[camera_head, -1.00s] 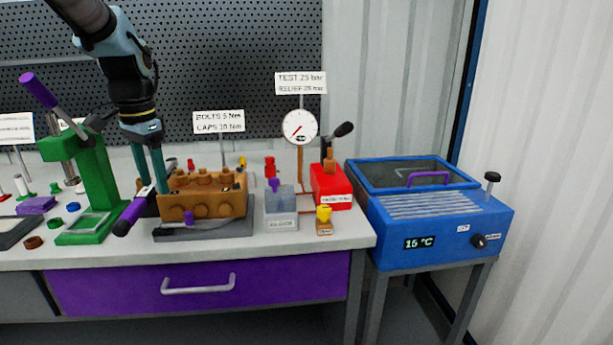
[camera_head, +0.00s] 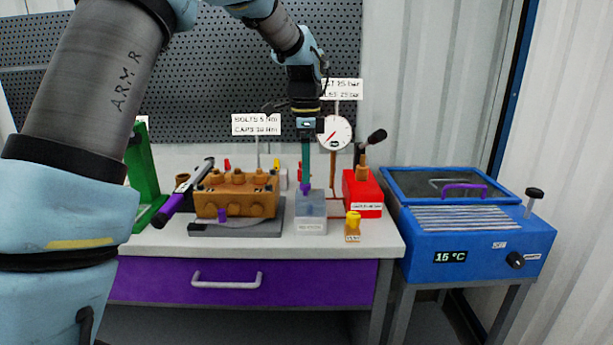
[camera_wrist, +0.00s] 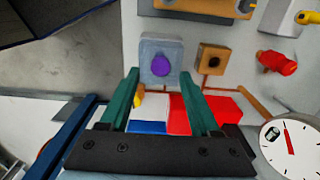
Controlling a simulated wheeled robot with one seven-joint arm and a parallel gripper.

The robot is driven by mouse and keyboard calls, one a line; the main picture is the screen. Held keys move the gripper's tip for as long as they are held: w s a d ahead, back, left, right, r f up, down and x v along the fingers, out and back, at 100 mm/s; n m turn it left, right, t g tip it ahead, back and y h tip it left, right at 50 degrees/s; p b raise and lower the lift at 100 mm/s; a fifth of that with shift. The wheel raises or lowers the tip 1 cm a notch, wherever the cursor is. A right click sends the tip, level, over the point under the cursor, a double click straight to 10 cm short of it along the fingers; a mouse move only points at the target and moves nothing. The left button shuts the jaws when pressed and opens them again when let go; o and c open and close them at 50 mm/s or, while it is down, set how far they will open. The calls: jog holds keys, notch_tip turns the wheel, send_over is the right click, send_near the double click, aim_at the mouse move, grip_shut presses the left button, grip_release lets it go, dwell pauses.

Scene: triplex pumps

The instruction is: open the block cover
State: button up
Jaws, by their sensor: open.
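The small grey block (camera_head: 311,211) stands on the bench, right of the orange pump block (camera_head: 237,201). Its top carries a purple knob (camera_head: 305,189), and its front label is too small to read. The knob (camera_wrist: 161,62) and the grey block (camera_wrist: 157,46) also show in the wrist view. My gripper (camera_head: 306,180) points down just above the knob. In the wrist view my gripper (camera_wrist: 158,75) is open and empty, with one teal finger towards each side of the knob. Whether the fingers touch it, I cannot tell.
A red unit (camera_head: 362,195) with a lever stands right of the grey block. A gauge (camera_head: 335,133) and a sign are close behind my gripper. A small yellow-topped piece (camera_head: 353,222) sits in front right. A blue bath (camera_head: 470,225) is farther right.

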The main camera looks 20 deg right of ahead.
aim_at(310, 196)
jog(key=shift+f, duration=1.45)
grip_shut()
dwell(0.4)
